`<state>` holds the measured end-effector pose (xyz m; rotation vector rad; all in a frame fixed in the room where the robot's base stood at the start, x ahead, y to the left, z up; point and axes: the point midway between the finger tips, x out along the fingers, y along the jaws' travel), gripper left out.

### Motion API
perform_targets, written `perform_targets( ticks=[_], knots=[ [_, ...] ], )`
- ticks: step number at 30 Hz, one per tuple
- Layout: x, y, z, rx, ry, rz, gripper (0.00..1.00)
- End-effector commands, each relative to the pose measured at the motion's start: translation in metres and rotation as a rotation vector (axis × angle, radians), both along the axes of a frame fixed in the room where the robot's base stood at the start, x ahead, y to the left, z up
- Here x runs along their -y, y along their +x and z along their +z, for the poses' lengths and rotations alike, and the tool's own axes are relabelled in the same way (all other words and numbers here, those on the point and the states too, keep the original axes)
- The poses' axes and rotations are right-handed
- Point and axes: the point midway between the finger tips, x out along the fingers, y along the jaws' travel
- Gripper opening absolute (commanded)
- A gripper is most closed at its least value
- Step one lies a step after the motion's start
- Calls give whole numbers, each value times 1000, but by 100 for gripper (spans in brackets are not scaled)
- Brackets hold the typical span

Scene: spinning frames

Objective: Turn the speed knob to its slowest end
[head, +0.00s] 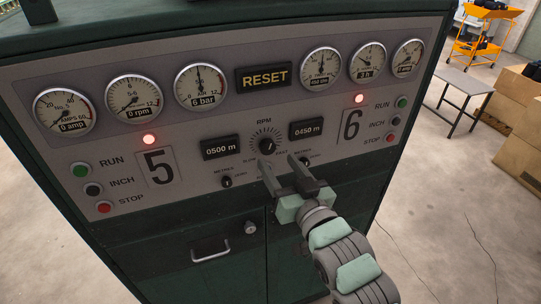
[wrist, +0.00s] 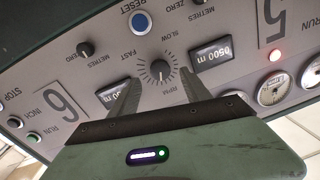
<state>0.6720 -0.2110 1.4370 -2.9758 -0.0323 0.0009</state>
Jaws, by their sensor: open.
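The black RPM speed knob (head: 267,146) sits at the centre of its tick-marked dial on the grey panel, with SLOW at its lower left and FAST at its lower right. It also shows in the wrist view (wrist: 160,70), where the panel appears upside down. I cannot tell clearly where its pointer stands. My gripper (head: 279,162) is open and empty, just below and in front of the knob. In the wrist view the fingers (wrist: 160,80) are spread to either side of the knob, apart from it.
Counter displays reading 0500 m (head: 220,147) and 0450 m (head: 306,129) flank the dial. Small METRES/ZERO knobs sit below, including one at lower left (head: 227,182). RESET (head: 264,77), gauges and lit red lamps (head: 149,140) lie around. A cabinet handle (head: 210,252) protrudes below.

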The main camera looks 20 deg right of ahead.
Motion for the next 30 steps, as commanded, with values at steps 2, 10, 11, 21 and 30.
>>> perform_targets(
  ticks=[2, 10, 11, 21, 30],
  knots=[
    [-2, 14, 1, -7, 3, 3, 56],
    [-1, 45, 0, -4, 1, 1, 56],
    [-2, 47, 0, -4, 1, 2, 56],
    [-1, 52, 0, -1, 0, -1, 56],
    [-1, 52, 0, -1, 0, -1, 37]
  ],
)
